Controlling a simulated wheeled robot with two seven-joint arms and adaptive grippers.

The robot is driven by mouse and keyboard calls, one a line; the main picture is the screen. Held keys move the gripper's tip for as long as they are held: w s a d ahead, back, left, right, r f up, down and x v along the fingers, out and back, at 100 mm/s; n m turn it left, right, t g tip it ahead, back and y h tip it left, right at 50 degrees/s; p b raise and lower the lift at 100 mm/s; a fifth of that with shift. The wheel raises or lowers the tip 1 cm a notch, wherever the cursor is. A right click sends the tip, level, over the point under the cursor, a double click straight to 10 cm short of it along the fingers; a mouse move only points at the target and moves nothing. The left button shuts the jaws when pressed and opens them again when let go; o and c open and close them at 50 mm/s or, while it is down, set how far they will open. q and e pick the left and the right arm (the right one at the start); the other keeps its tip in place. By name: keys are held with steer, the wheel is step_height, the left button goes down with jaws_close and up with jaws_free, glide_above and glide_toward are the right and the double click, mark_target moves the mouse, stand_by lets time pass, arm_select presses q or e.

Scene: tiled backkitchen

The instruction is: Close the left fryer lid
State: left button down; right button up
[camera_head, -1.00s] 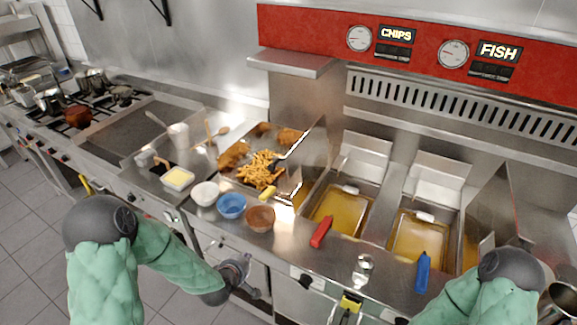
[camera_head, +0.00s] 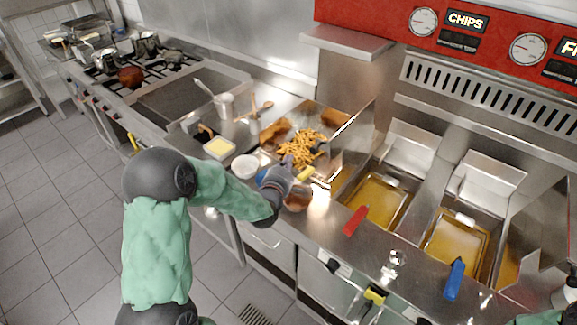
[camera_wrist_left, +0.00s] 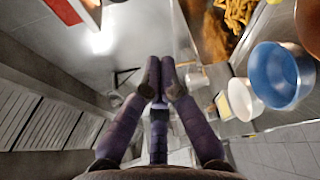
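The left fryer lid (camera_head: 352,146) is a shiny metal panel standing upright along the left side of the left fryer (camera_head: 378,200), whose golden oil is uncovered. My left gripper (camera_head: 314,152) is over the counter, left of the lid, above the bowls and near the chips tray. It appears apart from the lid, though the gap is hard to judge. In the left wrist view its purple fingers (camera_wrist_left: 161,76) have their tips together with nothing visible between them. Of my right arm only a bit of green sleeve shows at the lower right; its gripper is out of view.
The tray (camera_head: 272,152) holds chips and fried pieces left of the lid. A white bowl (camera_head: 245,166), blue bowl (camera_wrist_left: 280,74) and brown bowl (camera_head: 298,197) are below the left gripper. A red handle (camera_head: 355,220) and blue handle (camera_head: 454,279) jut out before the fryers.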

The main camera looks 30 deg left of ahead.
arm_select(q)
steer(key=w, duration=0.1)
steer(key=w+d, duration=0.1)
steer(key=w, duration=0.1)
steer(key=w+d, duration=0.1)
steer(key=w, duration=0.1)
steer(key=shift+w+d+r, duration=0.1)
steer(key=shift+r, duration=0.1)
stand_by(0.5)
